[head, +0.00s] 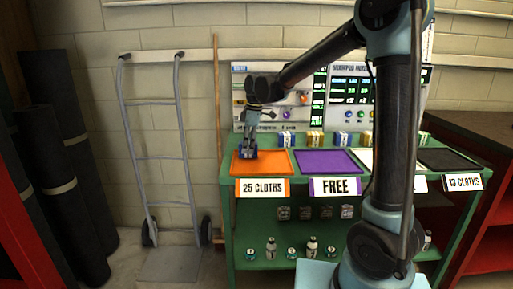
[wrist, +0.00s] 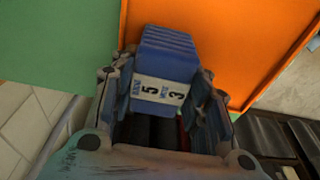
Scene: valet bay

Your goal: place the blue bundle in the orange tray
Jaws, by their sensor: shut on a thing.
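The blue bundle (wrist: 168,47) has a white label with a 5 and a 3. My gripper (wrist: 157,78) is shut on it, with a finger at each side. In the head view the blue bundle (head: 246,152) is upright, below my down-pointing gripper (head: 246,143), within the outline of the orange tray (head: 274,165). The tray is marked "25 CLOTHS" and also fills much of the wrist view (wrist: 235,35). I cannot tell whether the bundle's underside touches the tray. The bundle's lower part is partly hidden by the fingers in the wrist view.
A purple tray (head: 325,162) marked "FREE" lies right of the orange one on the green counter (head: 290,212). White and black (head: 445,159) trays follow. Small boxes (head: 315,138) stand behind them, before an upright panel (head: 300,90). A hand truck (head: 165,155) stands left.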

